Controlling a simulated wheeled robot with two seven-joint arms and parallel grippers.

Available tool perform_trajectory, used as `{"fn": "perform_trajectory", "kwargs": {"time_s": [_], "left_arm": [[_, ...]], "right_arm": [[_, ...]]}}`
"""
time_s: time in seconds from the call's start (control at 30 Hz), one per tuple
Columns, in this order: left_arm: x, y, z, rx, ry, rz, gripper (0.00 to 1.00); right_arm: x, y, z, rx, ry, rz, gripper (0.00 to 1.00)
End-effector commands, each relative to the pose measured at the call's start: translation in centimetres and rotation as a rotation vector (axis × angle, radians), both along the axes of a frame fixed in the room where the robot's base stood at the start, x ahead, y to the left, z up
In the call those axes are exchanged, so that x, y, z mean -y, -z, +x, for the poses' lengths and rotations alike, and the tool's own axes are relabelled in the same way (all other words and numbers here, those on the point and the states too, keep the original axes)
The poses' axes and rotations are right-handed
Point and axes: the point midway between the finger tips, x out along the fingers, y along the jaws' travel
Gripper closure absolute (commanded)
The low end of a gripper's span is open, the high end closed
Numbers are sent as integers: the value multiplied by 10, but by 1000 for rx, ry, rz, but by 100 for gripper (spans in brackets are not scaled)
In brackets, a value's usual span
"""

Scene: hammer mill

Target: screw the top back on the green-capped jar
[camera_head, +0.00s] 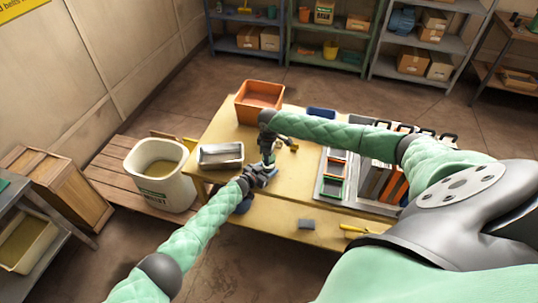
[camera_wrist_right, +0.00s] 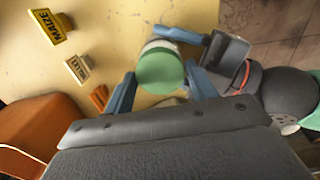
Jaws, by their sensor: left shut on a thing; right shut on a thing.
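The green cap (camera_wrist_right: 160,73) shows from above in the right wrist view, with the pale jar (camera_wrist_right: 157,46) partly visible beneath it. My right gripper (camera_wrist_right: 160,76) points down with its blue fingers on either side of the cap, shut on it. The cap lines up roughly over the jar; I cannot tell whether it is seated or how far it is turned. My left gripper (camera_head: 265,171) comes in low from the side and is shut on the jar, with one blue finger beside it in the wrist view. In the head view the grippers mostly hide jar and cap.
The yellow table (camera_head: 225,124) holds an orange tub (camera_head: 259,88), a metal tray (camera_head: 221,156) and a rack of panels (camera_head: 376,180). A MAIZE sign (camera_wrist_right: 50,27) and smaller tags stand near the jar. A white bucket (camera_head: 160,172) stands left.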

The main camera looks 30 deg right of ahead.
Motion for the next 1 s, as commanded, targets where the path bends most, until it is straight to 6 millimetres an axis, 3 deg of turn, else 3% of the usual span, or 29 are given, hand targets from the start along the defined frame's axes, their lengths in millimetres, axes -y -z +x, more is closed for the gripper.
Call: {"fn": "perform_trajectory", "kwargs": {"time_s": [1.0], "left_arm": [[1, 0, 0, 0, 1, -1, 61]], "right_arm": [[-1, 1, 0, -1, 658, 1, 58]]}}
